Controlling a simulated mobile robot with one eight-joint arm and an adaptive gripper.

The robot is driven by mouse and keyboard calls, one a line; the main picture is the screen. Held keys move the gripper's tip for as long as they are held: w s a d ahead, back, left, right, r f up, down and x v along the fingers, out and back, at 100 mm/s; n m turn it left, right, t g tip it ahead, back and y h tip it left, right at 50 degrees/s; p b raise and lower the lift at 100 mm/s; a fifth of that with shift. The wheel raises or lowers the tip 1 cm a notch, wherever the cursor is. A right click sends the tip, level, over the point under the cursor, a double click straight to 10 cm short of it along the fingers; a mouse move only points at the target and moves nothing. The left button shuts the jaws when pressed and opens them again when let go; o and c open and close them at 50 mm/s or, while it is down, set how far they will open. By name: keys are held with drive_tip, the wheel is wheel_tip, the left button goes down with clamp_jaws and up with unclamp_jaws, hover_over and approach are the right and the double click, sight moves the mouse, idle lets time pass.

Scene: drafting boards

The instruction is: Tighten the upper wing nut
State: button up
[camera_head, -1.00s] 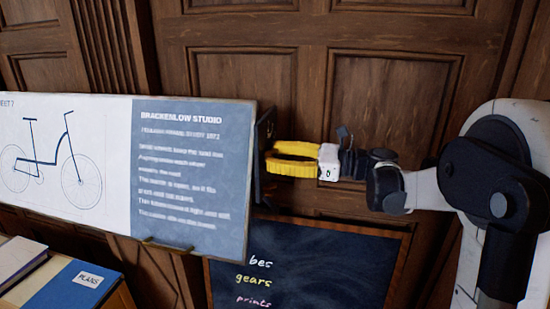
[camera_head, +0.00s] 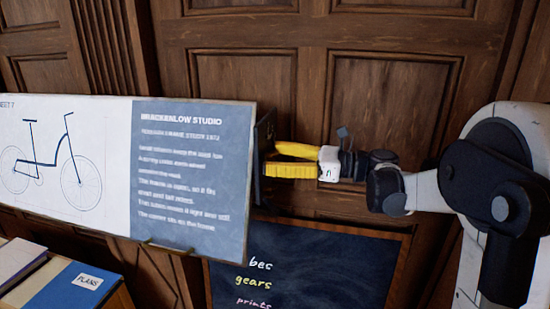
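The tilted drafting board (camera_head: 195,235) carries a bicycle drawing on its left and a blue-grey text panel on its right. A dark bracket (camera_head: 264,135) runs along the board's right edge. My gripper (camera_head: 268,162) has yellow fingers and comes in from the right, with its tips at this bracket, about halfway up the edge. The two fingers show one above the other with a narrow dark gap between them. The fingertips overlap the dark bracket, and I cannot make out the upper wing nut there. Whether the fingers are closed on it cannot be seen.
A chalkboard (camera_head: 310,265) with coloured words stands below my gripper, against the wood-panelled wall (camera_head: 390,95). A blue folder labelled PLANS (camera_head: 60,290) lies at the lower left. A small ledge clip (camera_head: 165,246) shows at the board's lower edge.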

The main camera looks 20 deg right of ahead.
drive_tip(key=shift+d, duration=0.1)
drive_tip(key=v, duration=1.2)
drive_tip(key=s+a+f+n+g+h+b, duration=0.1)
drive_tip(key=s+a+f+n+h+b, duration=0.25)
drive_tip(key=a+f, duration=0.4)
drive_tip(key=s+a+f+n+g+h+b, duration=0.2)
drive_tip(key=s+a+f+n+h+b, duration=0.15)
drive_tip(key=a+f, duration=0.35)
drive_tip(key=s+d+f+n+h+b, duration=0.2)
drive_tip(key=s+f+n+h+b, duration=0.2)
drive_tip(key=f+n, duration=0.4)
drive_tip(key=s+d+f+n+t+h+b, duration=0.1)
drive_tip(key=s+f+n+h+b, duration=0.3)
drive_tip(key=s+f, duration=0.5)
drive_tip(key=shift+d+f+n+h+b, duration=0.3)
drive_tip(key=shift+d+f+n+b, duration=0.25)
drive_tip(key=shift+f+n+b, duration=0.95)
